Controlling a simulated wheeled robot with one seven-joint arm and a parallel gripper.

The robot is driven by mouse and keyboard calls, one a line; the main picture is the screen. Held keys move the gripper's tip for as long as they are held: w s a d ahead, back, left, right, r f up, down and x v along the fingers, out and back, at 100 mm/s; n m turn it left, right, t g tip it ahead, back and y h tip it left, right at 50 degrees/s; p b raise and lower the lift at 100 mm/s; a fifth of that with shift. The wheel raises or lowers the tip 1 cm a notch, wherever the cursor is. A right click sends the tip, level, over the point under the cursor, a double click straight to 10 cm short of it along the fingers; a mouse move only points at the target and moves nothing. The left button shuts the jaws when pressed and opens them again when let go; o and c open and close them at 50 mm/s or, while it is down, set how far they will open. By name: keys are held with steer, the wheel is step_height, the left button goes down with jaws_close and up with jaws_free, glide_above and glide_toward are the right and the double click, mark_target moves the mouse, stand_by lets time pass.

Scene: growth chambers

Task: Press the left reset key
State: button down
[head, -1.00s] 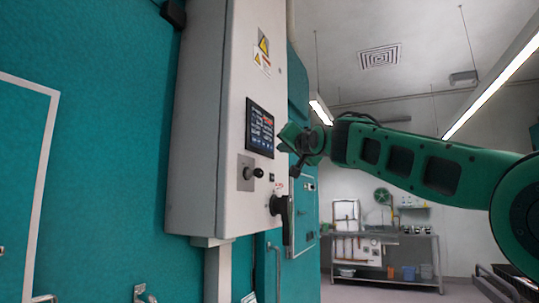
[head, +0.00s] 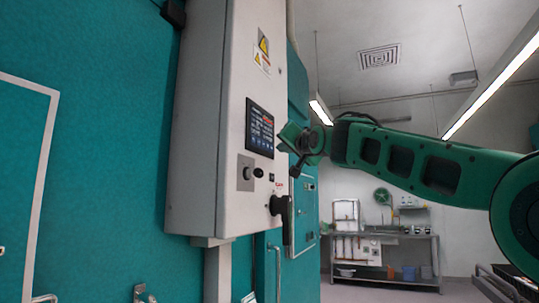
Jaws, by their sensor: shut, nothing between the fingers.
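A grey-white control cabinet (head: 203,120) carries a dark touch screen (head: 260,128) with small rows of text and a red patch near its top. Below the screen is a grey plate (head: 246,173) with a round knob and a black ball-like end (head: 258,173) beside it. A small dark button (head: 271,177) sits to its right. I cannot read which of these is the left reset key. My gripper (head: 282,147) is shut and empty, just right of the screen's lower right edge. Whether it touches the panel cannot be told.
A black rotary handle (head: 281,206) sticks out low on the cabinet, below my gripper. Yellow warning labels (head: 263,48) are above the screen. Teal chamber walls (head: 95,130) flank the cabinet. A metal bench (head: 385,250) stands far back, with open room before it.

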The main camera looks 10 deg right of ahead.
steer(key=shift+w+a, duration=0.3)
steer(key=shift+a, duration=0.35)
stand_by(0.8)
steer(key=shift+s+d, duration=0.1)
steer(key=shift+d, duration=0.1)
steer(key=shift+s+d, duration=0.35)
steer(key=shift+d, duration=0.1)
stand_by(0.3)
steer(key=s+d, duration=0.1)
steer(key=d, duration=0.1)
steer(key=s+d, duration=0.2)
stand_by(0.4)
stand_by(0.5)
